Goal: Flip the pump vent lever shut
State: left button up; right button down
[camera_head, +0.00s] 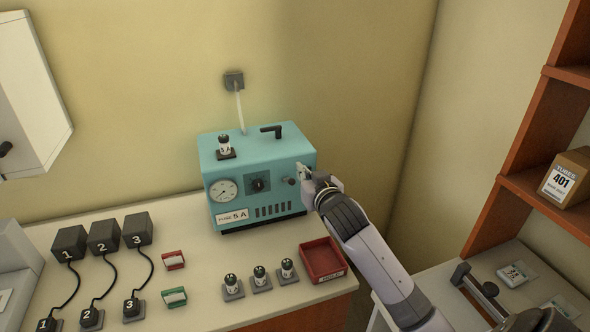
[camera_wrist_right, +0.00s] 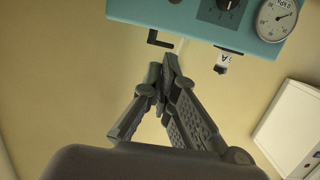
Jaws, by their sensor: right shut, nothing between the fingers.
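The teal pump (camera_head: 258,180) stands on the bench against the wall. A black L-shaped lever (camera_head: 271,130) is on its top; it also shows in the right wrist view (camera_wrist_right: 158,40), where the pump appears upside down. I take it for the vent lever. My right gripper (camera_head: 304,172) is shut and empty at the pump's front right upper edge, lower and nearer than the lever. In the wrist view its fingertips (camera_wrist_right: 166,66) are together, just below the lever in the picture; contact cannot be told. My left gripper is not in view.
A fuse-like part (camera_head: 225,146) stands on the pump's top left. A gauge (camera_head: 223,190) and dial (camera_head: 260,183) are on its front. A red tray (camera_head: 322,260), several fuse-like parts and numbered black boxes (camera_head: 104,236) occupy the bench. A shelf (camera_head: 530,140) stands at right.

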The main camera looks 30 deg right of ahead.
jog(key=shift+w+d, duration=0.1)
jog(key=shift+d, duration=0.1)
jog(key=shift+w+r, duration=0.1)
jog(key=shift+w, duration=0.05)
jog(key=p, duration=0.3)
send_over(294, 181)
jog(key=w, duration=0.2)
jog(key=shift+s+d+f, duration=0.2)
jog(key=shift+f, duration=0.55)
jog(key=f+p, duration=0.1)
jog(key=s+f+p, duration=0.1)
jog(key=f, duration=0.1)
jog(key=shift+a, duration=0.15)
jog(key=shift+s+f, duration=0.3)
jog(key=shift+s, duration=0.05)
jog(key=shift+f, duration=0.1)
